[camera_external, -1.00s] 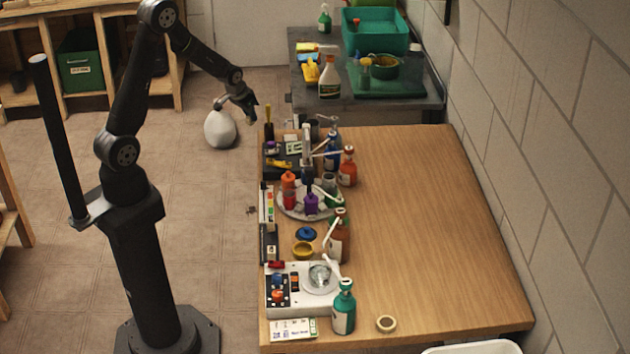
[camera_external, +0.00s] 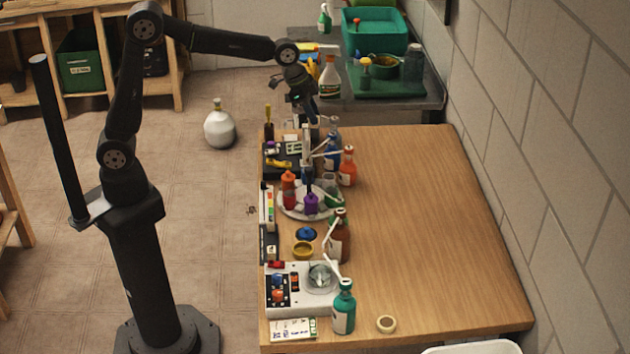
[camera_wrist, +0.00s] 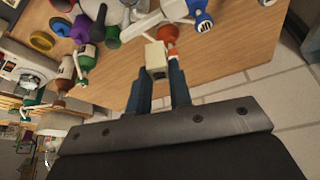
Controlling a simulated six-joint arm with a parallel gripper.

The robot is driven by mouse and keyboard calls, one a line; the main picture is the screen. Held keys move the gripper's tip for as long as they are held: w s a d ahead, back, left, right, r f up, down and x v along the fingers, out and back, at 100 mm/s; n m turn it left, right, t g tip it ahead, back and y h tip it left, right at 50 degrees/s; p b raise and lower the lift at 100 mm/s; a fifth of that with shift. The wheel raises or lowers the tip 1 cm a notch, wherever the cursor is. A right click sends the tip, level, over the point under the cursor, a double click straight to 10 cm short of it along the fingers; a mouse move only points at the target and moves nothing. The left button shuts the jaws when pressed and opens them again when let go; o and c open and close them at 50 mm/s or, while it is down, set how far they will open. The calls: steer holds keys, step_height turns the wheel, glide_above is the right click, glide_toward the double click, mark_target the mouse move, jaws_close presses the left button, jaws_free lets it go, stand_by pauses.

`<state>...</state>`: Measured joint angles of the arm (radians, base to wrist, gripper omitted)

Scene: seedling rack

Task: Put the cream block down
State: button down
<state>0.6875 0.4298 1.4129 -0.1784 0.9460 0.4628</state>
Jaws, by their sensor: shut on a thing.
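The cream block (camera_wrist: 156,62) is between the fingertips of my gripper (camera_wrist: 157,78) in the wrist view. The gripper is shut on it, and its blue-grey fingers stand on either side of the block. In the external view my gripper (camera_external: 313,114) hangs over the far left end of the wooden table (camera_external: 420,220), near the blue bottle (camera_external: 332,152). The block cannot be made out there. How high it is above the table is hard to tell.
An orange bottle (camera_external: 348,168) stands close to the blue one. A round tray (camera_external: 325,213) of small bottles, a brown bottle (camera_external: 340,240) and a white device (camera_external: 305,280) line the left side. The right half of the table is clear apart from a ring (camera_external: 386,323).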

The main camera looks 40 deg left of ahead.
steer(key=s+d+f, duration=0.2)
steer(key=s+d, duration=0.4)
steer(key=s, duration=0.7)
steer(key=s+d+f+m, duration=0.1)
steer(key=s+d+f, duration=0.3)
steer(key=s, duration=0.8)
steer(key=s+d+f, duration=0.1)
steer(key=s+d, duration=0.6)
steer(key=s, duration=0.6)
steer(key=shift+w+d+f, duration=0.35)
steer(key=shift+w+f, duration=1.5)
steer(key=shift+w, duration=0.05)
steer(key=shift+w+d+f, duration=0.4)
steer(key=shift+w+f, duration=1.5)
steer(key=shift+w+d+f, duration=0.35)
steer(key=shift+w+f, duration=1.5)
steer(key=shift+w, duration=0.05)
steer(key=shift+f, duration=0.1)
steer(key=shift+f, duration=0.5)
